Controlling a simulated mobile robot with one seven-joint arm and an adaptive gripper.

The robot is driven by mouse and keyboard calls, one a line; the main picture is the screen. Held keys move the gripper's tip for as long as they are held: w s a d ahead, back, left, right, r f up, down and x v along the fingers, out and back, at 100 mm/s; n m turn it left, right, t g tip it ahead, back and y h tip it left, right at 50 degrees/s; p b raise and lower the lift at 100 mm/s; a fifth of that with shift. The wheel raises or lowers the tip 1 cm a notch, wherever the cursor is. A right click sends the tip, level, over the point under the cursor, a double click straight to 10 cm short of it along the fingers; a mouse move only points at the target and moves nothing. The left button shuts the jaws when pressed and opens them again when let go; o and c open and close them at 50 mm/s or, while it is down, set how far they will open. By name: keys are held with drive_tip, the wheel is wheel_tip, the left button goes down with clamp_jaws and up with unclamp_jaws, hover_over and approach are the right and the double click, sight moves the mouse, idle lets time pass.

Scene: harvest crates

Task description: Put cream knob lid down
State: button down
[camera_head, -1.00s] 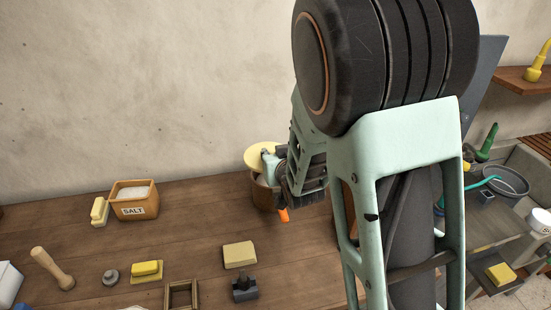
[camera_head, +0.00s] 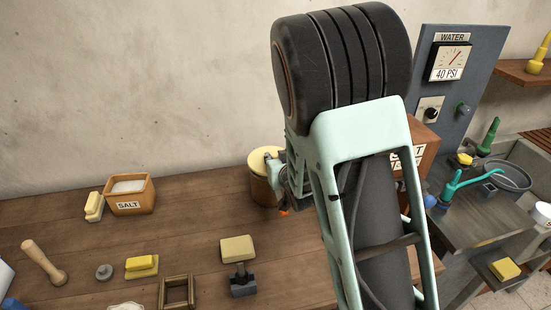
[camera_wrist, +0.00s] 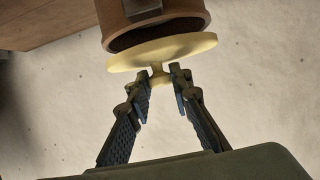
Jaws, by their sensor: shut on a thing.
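The cream knob lid (camera_head: 265,161) is over the mouth of a brown crock (camera_head: 262,190) at the back of the table in the head view. In the wrist view, which looks upside down, the lid (camera_wrist: 165,51) faces the crock's open end (camera_wrist: 152,30). A dark strip of the mouth shows between them, so the lid looks slightly tilted or not flush there. My gripper (camera_wrist: 164,74) is shut on the lid's knob. In the head view my arm comes from the right and partly covers the crock and gripper (camera_head: 282,175).
A pale block (camera_head: 238,249), a wooden frame (camera_head: 176,291) and a wooden pestle (camera_head: 43,262) are nearer the front. Clear tabletop lies left of the crock. The wall is close behind.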

drive_tip(key=shift+f+b, duration=0.5)
drive_tip(key=shift+b, duration=0.15)
drive_tip(key=c, duration=1.7)
unclamp_jaws()
drive_tip(key=shift+c, duration=0.2)
drive_tip(key=shift+r, duration=0.1)
